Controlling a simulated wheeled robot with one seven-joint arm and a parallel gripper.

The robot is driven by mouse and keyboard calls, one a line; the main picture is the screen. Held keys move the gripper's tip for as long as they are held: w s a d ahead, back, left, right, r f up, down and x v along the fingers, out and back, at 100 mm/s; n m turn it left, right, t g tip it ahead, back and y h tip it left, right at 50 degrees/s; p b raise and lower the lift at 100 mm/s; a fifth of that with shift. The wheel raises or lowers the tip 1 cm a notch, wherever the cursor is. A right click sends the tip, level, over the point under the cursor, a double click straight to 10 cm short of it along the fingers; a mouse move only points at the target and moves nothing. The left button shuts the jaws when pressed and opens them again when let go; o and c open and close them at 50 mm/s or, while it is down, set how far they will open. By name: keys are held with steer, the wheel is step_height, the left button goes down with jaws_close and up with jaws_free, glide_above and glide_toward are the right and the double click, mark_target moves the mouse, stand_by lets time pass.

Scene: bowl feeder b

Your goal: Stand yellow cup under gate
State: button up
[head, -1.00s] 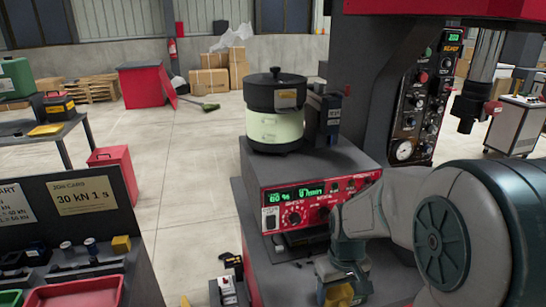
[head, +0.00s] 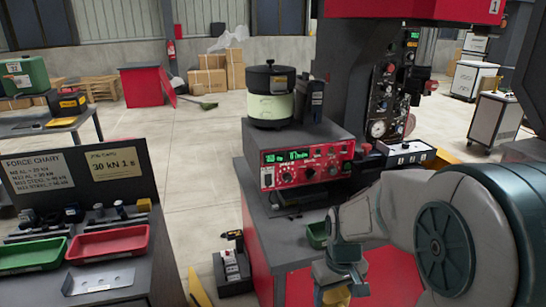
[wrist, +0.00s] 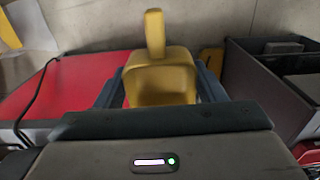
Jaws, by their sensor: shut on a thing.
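A yellow cup (wrist: 162,80) sits between the two blue-grey fingers of my gripper (head: 338,276) in the wrist view. The gripper is shut on it. In the head view a yellow part of the cup (head: 336,295) shows at the bottom edge, below my gripper. The feeder (head: 271,95), with a black lid and pale green body, stands on a grey box with a red control panel (head: 306,164). My gripper is in front of and below this panel, apart from it. I cannot make out a gate for sure; a dark recess (head: 292,203) lies under the panel.
A green tray (head: 317,234) sits just behind my gripper. A bench at left holds a green bin (head: 30,255) and a red bin (head: 108,242). A dark press column (head: 345,90) stands behind the feeder. The floor between bench and feeder is partly clear.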

mark_target(331, 295)
steer(key=shift+s+f, duration=0.2)
steer(key=shift+s, duration=0.05)
steer(key=w+f, duration=0.2)
steer(key=shift+w+f+m, duration=0.1)
steer(key=shift+w+m, duration=0.2)
steer(key=shift+w, duration=0.05)
steer(key=w+f+m, duration=0.2)
steer(key=w+f, duration=0.5)
steer(key=f, duration=0.4)
steer(key=shift+d+f+m, duration=0.25)
steer(key=shift+f+m, duration=0.05)
steer(key=shift+f, duration=0.05)
